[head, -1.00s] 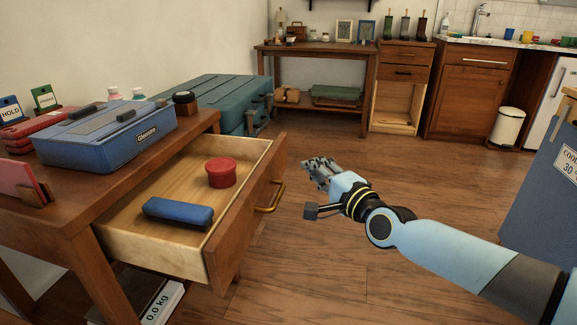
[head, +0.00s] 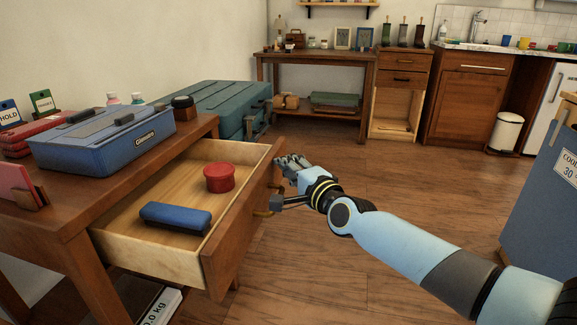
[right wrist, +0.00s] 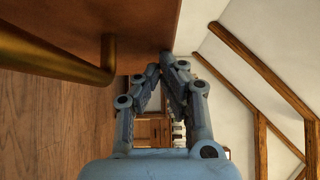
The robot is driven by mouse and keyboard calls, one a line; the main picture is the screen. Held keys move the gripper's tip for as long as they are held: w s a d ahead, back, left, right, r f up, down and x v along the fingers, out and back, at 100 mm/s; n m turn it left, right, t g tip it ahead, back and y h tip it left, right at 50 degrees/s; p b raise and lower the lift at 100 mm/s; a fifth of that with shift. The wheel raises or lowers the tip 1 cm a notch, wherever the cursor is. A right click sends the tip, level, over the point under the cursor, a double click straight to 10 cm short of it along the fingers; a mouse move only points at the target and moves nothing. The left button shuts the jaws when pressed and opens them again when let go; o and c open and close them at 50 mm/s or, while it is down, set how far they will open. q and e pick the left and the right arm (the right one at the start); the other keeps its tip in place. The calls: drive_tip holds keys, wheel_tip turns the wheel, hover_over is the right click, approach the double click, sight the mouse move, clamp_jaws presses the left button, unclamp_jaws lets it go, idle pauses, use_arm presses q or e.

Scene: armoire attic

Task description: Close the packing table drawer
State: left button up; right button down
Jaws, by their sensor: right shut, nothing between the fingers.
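The packing table drawer (head: 232,243) is pulled out of the packing table (head: 62,220). It holds a red round tin (head: 219,178) and a blue case (head: 176,216). My right gripper (head: 280,160) is shut and empty at the drawer front's outer side, near its far end and beside the brass handle (head: 266,208), which the arm partly hides. In the right wrist view the gripper's fingertips (right wrist: 168,62) are close to the drawer front (right wrist: 140,22), with the handle (right wrist: 70,58) to the left; I cannot tell if they touch. My left gripper is not in view.
A blue toolbox (head: 103,142) stands on the tabletop. A green trunk (head: 222,104) stands behind the table. A dark blue bin (head: 541,205) is at the right. The wooden floor (head: 400,180) between is clear.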

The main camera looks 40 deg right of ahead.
sight(216, 167)
drive_tip(key=w+a, duration=0.2)
drive_tip(key=w, duration=0.1)
drive_tip(key=w+a, duration=0.3)
drive_tip(key=shift+b, duration=0.35)
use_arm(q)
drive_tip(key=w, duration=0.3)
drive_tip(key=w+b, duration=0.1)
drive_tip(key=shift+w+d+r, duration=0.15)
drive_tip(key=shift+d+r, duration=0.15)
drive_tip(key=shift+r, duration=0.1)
use_arm(e)
drive_tip(key=w+a, duration=0.6)
drive_tip(key=w, duration=0.1)
drive_tip(key=shift+w+a, duration=0.2)
drive_tip(key=shift+a, duration=0.05)
